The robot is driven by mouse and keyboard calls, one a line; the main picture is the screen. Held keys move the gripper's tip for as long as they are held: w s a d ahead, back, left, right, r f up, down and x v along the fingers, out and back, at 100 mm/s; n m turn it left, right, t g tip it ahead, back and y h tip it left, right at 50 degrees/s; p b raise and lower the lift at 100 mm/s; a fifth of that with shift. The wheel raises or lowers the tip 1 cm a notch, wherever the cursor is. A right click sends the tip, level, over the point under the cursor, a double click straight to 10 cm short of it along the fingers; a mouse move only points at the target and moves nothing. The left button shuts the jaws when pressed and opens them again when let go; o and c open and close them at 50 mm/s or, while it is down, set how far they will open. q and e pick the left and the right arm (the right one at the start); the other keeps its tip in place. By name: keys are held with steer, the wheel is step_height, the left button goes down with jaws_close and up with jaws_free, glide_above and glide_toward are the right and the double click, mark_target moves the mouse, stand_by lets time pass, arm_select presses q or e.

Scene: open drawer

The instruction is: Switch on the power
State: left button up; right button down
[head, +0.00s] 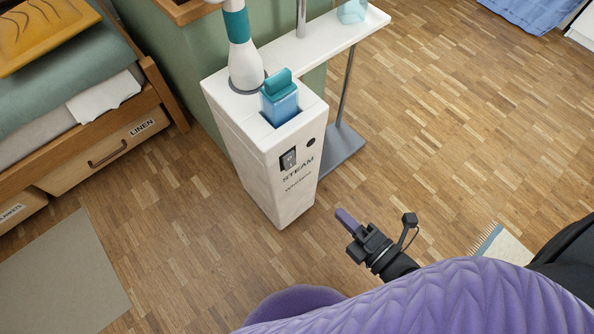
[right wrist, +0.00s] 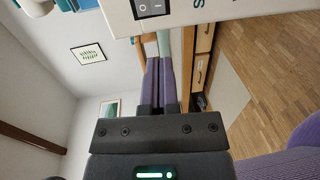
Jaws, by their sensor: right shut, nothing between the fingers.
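A white steamer (head: 262,150) stands upright on the floor, with "STEAM" printed on its front. A dark power switch (head: 289,158) sits on the upper front. In the right wrist view the switch (right wrist: 150,8) is at the top edge, partly cut off, with white markings; I cannot tell its position. My right gripper (head: 345,218) is in front of the steamer, to the right of and below the switch in the head view, apart from it. Its purple fingers (right wrist: 160,70) are shut together and empty in the right wrist view. My left gripper is not in view.
A wooden bed frame with a linen drawer (head: 105,150) is at left.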

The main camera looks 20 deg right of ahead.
steer(key=b, duration=0.6)
glide_toward(291, 166)
steer(key=x, duration=0.6)
steer(key=shift+w+f, duration=0.1)
steer(key=shift+f, duration=0.1)
steer(key=shift+w+a, duration=0.25)
steer(key=shift+w, duration=0.25)
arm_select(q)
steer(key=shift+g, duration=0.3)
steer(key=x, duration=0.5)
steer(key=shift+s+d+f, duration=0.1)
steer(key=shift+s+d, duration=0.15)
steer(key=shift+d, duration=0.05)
arm_select(e)
steer(key=shift+r, duration=0.15)
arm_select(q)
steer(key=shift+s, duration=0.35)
arm_select(e)
steer(key=shift+w, duration=0.25)
